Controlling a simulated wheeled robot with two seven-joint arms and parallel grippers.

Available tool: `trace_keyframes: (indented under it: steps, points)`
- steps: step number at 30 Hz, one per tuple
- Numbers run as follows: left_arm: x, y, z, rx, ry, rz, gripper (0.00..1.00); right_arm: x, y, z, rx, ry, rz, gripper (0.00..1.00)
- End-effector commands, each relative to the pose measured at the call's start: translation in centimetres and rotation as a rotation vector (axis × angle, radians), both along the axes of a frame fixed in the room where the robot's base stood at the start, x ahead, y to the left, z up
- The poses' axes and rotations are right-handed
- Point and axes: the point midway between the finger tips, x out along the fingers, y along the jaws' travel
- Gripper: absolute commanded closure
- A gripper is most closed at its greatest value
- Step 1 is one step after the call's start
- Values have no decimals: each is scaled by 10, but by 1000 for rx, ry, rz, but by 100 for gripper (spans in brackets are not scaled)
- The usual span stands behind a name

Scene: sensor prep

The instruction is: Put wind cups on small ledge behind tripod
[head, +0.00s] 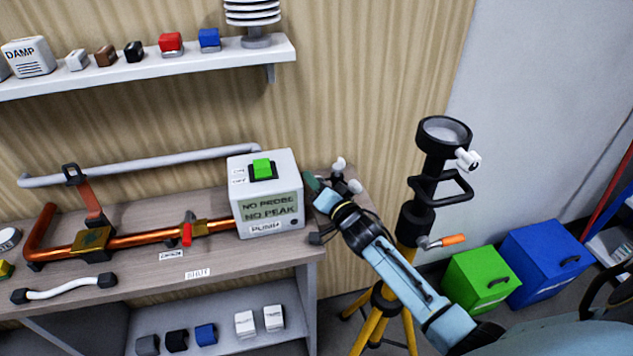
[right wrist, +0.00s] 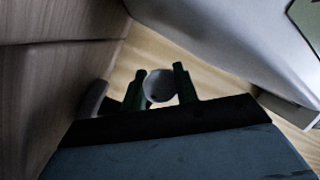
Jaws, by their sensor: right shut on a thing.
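The wind cups (head: 339,164) show in the head view as small whitish cups with dark parts, at the bench's right end beside the pump box. My right gripper (head: 320,188) reaches there from the lower right, its fingers partly hidden by its own wrist. In the right wrist view its green fingers (right wrist: 161,84) are shut on the wind cups, with one round grey cup (right wrist: 158,87) between them. The yellow tripod (head: 375,325) stands right of the bench, partly behind my right arm. I cannot clearly make out a separate small ledge behind it. My left gripper is out of view.
The white pump box (head: 267,162) is close left of my right gripper. A black tube instrument (head: 422,185) tops the tripod, near my arm. Green (head: 480,275) and blue (head: 545,255) boxes stand at the right. A wall shelf (head: 200,62) holds several small items.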

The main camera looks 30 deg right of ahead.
Motion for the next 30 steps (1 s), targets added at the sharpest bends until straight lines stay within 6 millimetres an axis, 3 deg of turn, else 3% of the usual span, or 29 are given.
trace_keyframes:
  steps: [7,8,13,19,24,30]
  points:
    - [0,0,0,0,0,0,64,0,0,0,0,0,0,94]
    - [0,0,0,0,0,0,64,0,0,0,0,0,0,69]
    - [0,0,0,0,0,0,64,0,0,-1,0,0,0,47]
    - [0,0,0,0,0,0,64,0,0,-1,0,0,0,45]
    - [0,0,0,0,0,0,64,0,0,-1,0,1,-1,24]
    - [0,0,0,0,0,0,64,0,0,0,0,-1,1,23]
